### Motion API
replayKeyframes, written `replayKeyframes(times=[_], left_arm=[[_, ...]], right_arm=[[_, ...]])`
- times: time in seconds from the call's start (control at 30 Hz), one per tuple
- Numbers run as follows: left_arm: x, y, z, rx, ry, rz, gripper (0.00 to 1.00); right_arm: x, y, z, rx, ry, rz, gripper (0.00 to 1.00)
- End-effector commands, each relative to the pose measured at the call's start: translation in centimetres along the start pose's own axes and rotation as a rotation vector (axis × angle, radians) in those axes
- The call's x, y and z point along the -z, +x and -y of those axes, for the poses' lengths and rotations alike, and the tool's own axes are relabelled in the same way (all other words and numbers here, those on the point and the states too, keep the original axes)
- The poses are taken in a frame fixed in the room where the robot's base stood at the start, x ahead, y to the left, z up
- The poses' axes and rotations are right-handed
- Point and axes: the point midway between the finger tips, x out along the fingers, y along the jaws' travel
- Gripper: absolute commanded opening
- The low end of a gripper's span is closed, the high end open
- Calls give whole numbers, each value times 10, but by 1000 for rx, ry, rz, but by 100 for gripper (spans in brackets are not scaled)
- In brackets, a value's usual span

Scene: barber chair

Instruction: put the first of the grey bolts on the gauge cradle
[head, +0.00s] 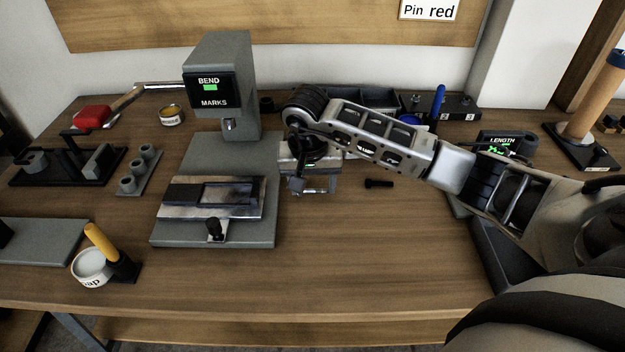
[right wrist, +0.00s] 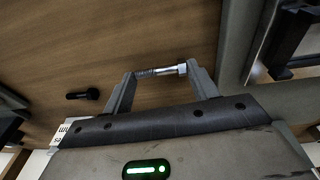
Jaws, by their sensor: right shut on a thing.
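My right gripper (head: 317,190) hangs over the table just right of the machine marked BEND MARKS (head: 218,85). In the right wrist view, the gripper (right wrist: 160,74) is shut on a grey bolt (right wrist: 165,70), which lies crosswise between the fingertips with its head at the right finger. A black bolt (head: 380,183) lies on the table right of the gripper; it also shows in the right wrist view (right wrist: 82,95). A gauge marked LENGTH (head: 505,144) stands at the right, its lower part hidden behind my right arm. I cannot make out its cradle. My left gripper is out of view.
The BEND MARKS machine has a metal stage (head: 180,211) with a front knob. A dark tray (head: 365,97) and a numbered black block (head: 455,106) stand at the back. A cup (head: 91,267) stands front left. The table's front middle (head: 370,260) is clear.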

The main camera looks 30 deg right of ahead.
Motion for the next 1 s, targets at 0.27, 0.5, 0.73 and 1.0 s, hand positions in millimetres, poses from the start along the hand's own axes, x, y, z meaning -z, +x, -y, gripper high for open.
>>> replayKeyframes(times=[0.27,0.5,0.73,1.0], left_arm=[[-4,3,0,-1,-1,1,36],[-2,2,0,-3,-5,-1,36],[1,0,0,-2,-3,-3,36],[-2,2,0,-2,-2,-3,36]], right_arm=[[0,2,0,1,0,-1,36],[0,3,0,1,1,0,80],[0,-1,0,1,1,0,80],[2,-42,1,5,1,-7,80]])
